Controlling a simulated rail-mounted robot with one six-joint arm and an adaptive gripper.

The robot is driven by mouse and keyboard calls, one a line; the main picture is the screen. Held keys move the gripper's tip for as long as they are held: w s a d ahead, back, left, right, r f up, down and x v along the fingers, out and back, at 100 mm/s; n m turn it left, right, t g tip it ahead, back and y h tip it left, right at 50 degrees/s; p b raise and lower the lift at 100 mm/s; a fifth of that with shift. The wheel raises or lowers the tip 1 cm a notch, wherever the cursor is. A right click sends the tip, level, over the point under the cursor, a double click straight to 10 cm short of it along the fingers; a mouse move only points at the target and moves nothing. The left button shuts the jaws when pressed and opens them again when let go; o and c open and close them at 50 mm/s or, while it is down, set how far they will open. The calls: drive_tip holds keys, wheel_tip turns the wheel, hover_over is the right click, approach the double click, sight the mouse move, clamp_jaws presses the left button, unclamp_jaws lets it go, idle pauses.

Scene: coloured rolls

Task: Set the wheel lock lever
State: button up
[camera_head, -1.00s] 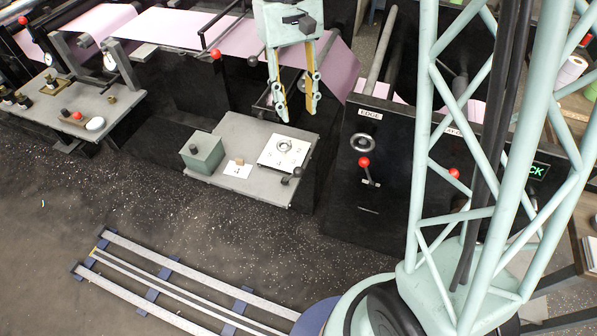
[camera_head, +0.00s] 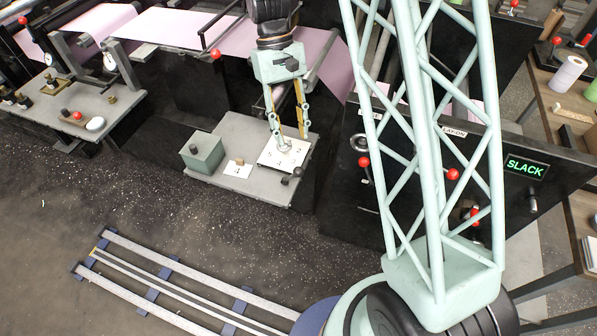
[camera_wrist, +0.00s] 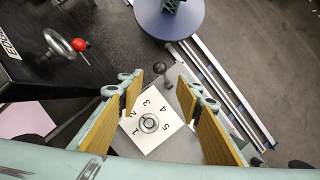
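A white plate (camera_head: 270,157) numbered 1 to 5 lies on the grey bench and carries a small round grey wheel (camera_head: 285,146). The wrist view shows this wheel (camera_wrist: 149,124) between my fingers. A short lever with a dark ball knob (camera_head: 298,171) stands at the plate's front right corner; it also shows in the wrist view (camera_wrist: 158,68). No label shows which lever is the wheel lock. My gripper (camera_head: 289,136) points down over the wheel, its fingers apart with nothing held. I cannot tell whether a fingertip touches the wheel.
A green-grey box (camera_head: 202,151) and a card marked 4 (camera_head: 237,169) with a brown block are left of the plate. The black panel at right has red-knobbed levers (camera_head: 364,162) and a lit SLACK sign (camera_head: 525,167). Floor in front is clear except for the rails (camera_head: 180,280).

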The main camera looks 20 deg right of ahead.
sight(298, 167)
drive_tip(key=shift+f, duration=0.3)
drive_tip(key=shift+b+x, duration=1.55)
drive_tip(key=shift+x, duration=5.25)
drive_tip(key=shift+s, duration=0.1)
drive_tip(key=shift+c, duration=0.5)
clamp_jaws()
drive_tip(key=shift+r, duration=0.1)
